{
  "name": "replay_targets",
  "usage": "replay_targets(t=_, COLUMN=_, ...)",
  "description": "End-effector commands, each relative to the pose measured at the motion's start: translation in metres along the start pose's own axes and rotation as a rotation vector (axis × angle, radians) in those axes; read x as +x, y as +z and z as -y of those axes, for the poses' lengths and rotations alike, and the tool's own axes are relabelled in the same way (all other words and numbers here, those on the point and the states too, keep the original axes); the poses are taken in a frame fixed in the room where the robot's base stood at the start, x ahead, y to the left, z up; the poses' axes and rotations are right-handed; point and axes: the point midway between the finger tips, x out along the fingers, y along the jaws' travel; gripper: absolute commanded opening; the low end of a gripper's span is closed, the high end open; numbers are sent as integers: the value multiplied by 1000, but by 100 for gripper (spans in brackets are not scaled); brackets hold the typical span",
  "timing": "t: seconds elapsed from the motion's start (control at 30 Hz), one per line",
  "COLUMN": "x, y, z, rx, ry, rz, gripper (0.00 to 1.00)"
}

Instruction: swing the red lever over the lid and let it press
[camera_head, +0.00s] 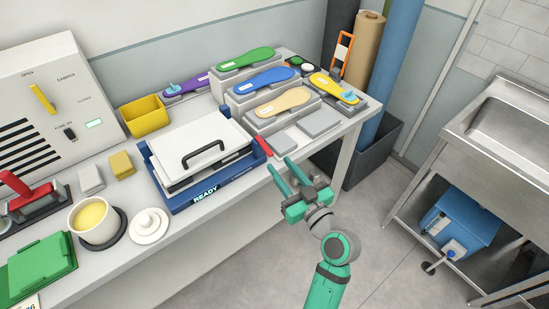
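A blue tray-like press marked READY (206,194) stands on the bench. A white lid (185,134) with a black handle (203,154) lies over it, with a grey layer showing beneath. A short red bar (264,147), which looks like the red lever, is at the press's right side, beside the lid rather than across it. My green gripper (281,164) is just in front and to the right of the red bar, near the bench's front edge. Its two fingers are apart with nothing between them. I cannot tell whether a fingertip touches the bar.
Colored insoles on grey blocks (262,99) stand right of the press. A yellow bin (146,116) is behind it. A white cup (97,220), a round white lid (149,225) and another red-handled tool (30,193) stand left. The floor in front is clear.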

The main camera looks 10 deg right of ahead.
Motion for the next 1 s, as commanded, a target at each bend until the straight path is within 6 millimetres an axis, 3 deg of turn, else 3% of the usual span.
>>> replay_targets(t=0.2, x=-16, y=0, z=0, rx=-1, ry=0, rz=0, gripper=33)
replay_targets(t=0.47, x=-18, y=0, z=0, rx=0, ry=0, rz=0, gripper=33)
replay_targets(t=0.63, x=-19, y=7, z=2, rx=9, ry=9, rz=11, gripper=0)
replay_targets(t=0.77, x=-28, y=35, z=6, rx=40, ry=57, rz=55, gripper=0)
replay_targets(t=1.0, x=-70, y=114, z=28, rx=106, ry=214, rz=172, gripper=0)
